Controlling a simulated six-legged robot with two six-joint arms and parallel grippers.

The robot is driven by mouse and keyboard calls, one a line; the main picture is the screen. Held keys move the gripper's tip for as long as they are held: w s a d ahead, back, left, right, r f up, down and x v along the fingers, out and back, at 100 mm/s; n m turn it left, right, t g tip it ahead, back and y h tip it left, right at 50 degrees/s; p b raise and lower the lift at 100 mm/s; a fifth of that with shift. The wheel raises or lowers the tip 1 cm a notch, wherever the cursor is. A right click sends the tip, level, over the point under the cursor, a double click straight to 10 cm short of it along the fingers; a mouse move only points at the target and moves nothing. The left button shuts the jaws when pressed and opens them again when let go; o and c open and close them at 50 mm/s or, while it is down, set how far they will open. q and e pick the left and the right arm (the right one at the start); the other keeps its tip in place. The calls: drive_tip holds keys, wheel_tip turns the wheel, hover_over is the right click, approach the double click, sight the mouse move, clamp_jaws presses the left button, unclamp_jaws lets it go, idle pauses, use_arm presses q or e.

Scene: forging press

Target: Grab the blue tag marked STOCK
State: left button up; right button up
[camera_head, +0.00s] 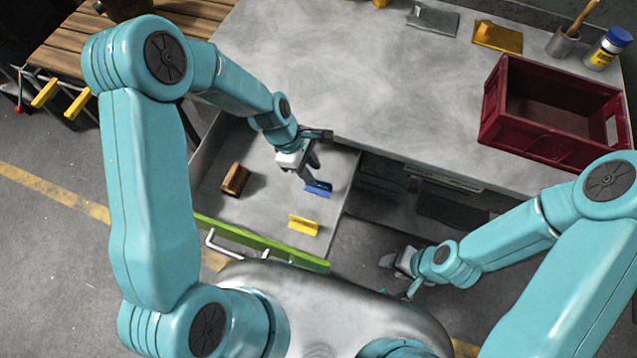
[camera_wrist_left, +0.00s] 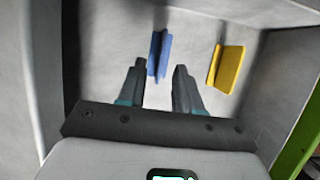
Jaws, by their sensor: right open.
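The blue tag (camera_head: 319,188) lies in the open drawer, near its right wall; its lettering is not readable. In the left wrist view the blue tag (camera_wrist_left: 159,54) shows just ahead of and between the two fingertips. My left gripper (camera_head: 314,172) is inside the drawer area, pointing down beside the tag, and the wrist view shows its fingers (camera_wrist_left: 159,70) apart with nothing held. A yellow tag (camera_head: 303,225) lies closer to the drawer front, and it is also in the wrist view (camera_wrist_left: 227,69). My right gripper (camera_head: 388,262) is open, low beside the drawer.
A brown wooden block (camera_head: 235,180) lies at the drawer's left. The drawer has a green front (camera_head: 262,243) with a metal handle. On the grey bench top (camera_head: 330,75) stand a dark red crate (camera_head: 558,146), a blue-capped bottle (camera_head: 608,48) and a cup (camera_head: 563,42).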

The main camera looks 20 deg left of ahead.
sight(317, 180)
use_arm(q)
drive_tip(key=x, duration=0.4)
drive_tip(key=shift+s+d+f, duration=0.15)
drive_tip(key=shift+d+f, duration=0.05)
drive_tip(key=shift+f, duration=0.05)
drive_tip(key=shift+d+f, duration=0.15)
drive_tip(key=shift+f, duration=0.35)
clamp_jaws()
